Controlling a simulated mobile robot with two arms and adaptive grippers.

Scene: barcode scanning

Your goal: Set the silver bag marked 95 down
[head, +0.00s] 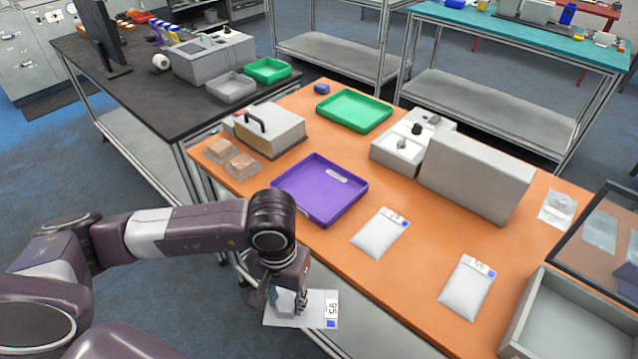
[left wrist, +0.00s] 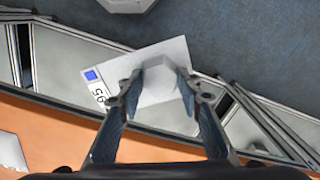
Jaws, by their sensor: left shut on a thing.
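The silver bag marked 95 (head: 316,308) is held by my left gripper (head: 287,301), in front of the orange table's near edge. Its label with 95 and a blue square faces up at its right end. In the left wrist view the bag (left wrist: 168,55) sits between the two fingers of my left gripper (left wrist: 162,85), with floor and the table's metal frame beyond it. Two other silver bags lie flat on the table, one in the middle (head: 377,236) and one to its right (head: 464,290). My right gripper is not in view.
The orange table (head: 385,310) holds a purple tray (head: 312,215), a green tray (head: 352,109), a grey box (head: 477,180) and clear packs (head: 243,165). An open grey bin (head: 570,320) stands at the right. Table room is free around the two lying bags.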

